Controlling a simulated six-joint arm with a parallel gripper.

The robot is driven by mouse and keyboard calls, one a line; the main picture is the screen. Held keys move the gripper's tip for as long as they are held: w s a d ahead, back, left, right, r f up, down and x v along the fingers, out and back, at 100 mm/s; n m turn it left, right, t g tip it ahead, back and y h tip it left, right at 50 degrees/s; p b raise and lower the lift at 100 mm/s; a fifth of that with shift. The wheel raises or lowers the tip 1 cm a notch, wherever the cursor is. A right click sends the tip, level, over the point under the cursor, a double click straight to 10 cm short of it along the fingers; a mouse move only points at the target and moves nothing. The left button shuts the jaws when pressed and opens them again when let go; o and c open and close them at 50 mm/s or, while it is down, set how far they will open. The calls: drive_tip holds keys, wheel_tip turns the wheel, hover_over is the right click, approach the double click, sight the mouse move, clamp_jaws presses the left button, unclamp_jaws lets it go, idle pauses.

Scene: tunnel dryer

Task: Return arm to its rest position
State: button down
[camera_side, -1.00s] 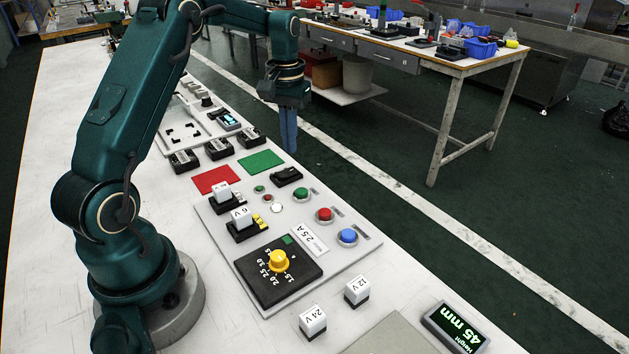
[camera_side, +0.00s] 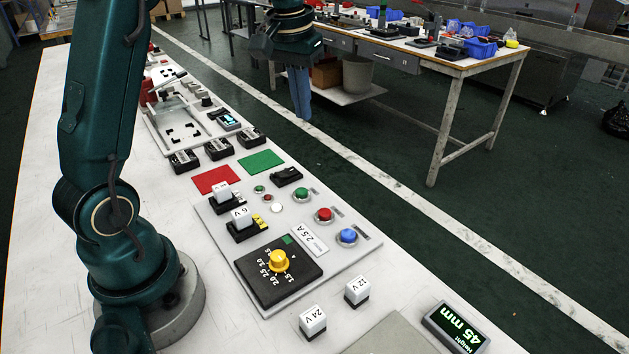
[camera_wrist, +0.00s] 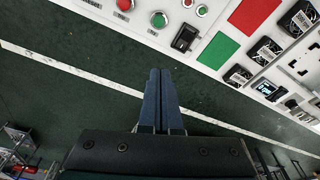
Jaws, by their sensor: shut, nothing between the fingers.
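My gripper (camera_side: 300,95) is high in the side view, beyond the far long edge of the white bench (camera_side: 85,215) as pictured. Its blue fingers point down and are shut together, with nothing between them. In the wrist view the shut fingers (camera_wrist: 160,100) show against the dark green floor, and the bench's panels lie at the top and right, apart from the fingers. My upper arm stands nearly upright at the left of the side view, and part of my forearm is out of the frame.
The bench carries a black dial plate with a yellow knob (camera_side: 279,260), red and green mats (camera_side: 261,161), buttons, white voltage blocks (camera_side: 313,321) and a height display (camera_side: 455,328). A second table (camera_side: 450,65) with blue bins stands behind. The floor between is clear.

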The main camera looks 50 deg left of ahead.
drive_tip(key=s+d+r+m+t, duration=0.3)
drive_tip(key=s+d+r, duration=0.2)
drive_tip(key=s+d, duration=0.4)
drive_tip(key=s+d+f+m, duration=0.1)
drive_tip(key=s+d+f, duration=0.2)
drive_tip(key=s+f, duration=0.3)
drive_tip(key=shift+s+f+t+h, duration=0.2)
drive_tip(key=shift+s+t+h, duration=0.2)
drive_tip(key=shift+s, duration=0.55)
